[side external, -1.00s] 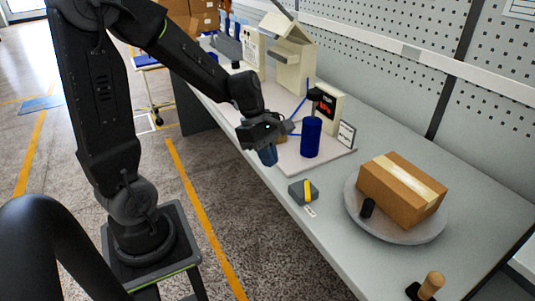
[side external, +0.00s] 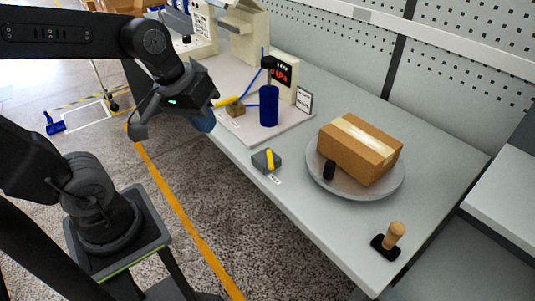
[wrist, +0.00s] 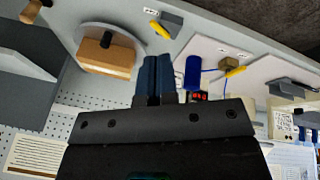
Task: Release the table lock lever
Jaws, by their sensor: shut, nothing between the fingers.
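A small grey block with a yellow lever (side external: 269,158) sits near the front edge of the bench, with a white label beside it. The yellow lever also shows in the wrist view (wrist: 159,30), left of the grey block's top face. My gripper (side external: 204,124) is at the bench's front edge, left of and beyond the block in the side view. Its blue fingers (wrist: 157,75) are together and empty, apart from the lever. The round grey turntable (side external: 390,188) carries a taped cardboard box (side external: 360,150) and a black knob (side external: 330,170).
A blue cylinder (side external: 268,106), a brass block with another yellow lever (side external: 229,101) and a red-digit display (side external: 281,75) stand on a pale plate close to my gripper. A wooden-handled tool (side external: 394,232) stands front right. Bench between block and turntable is clear.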

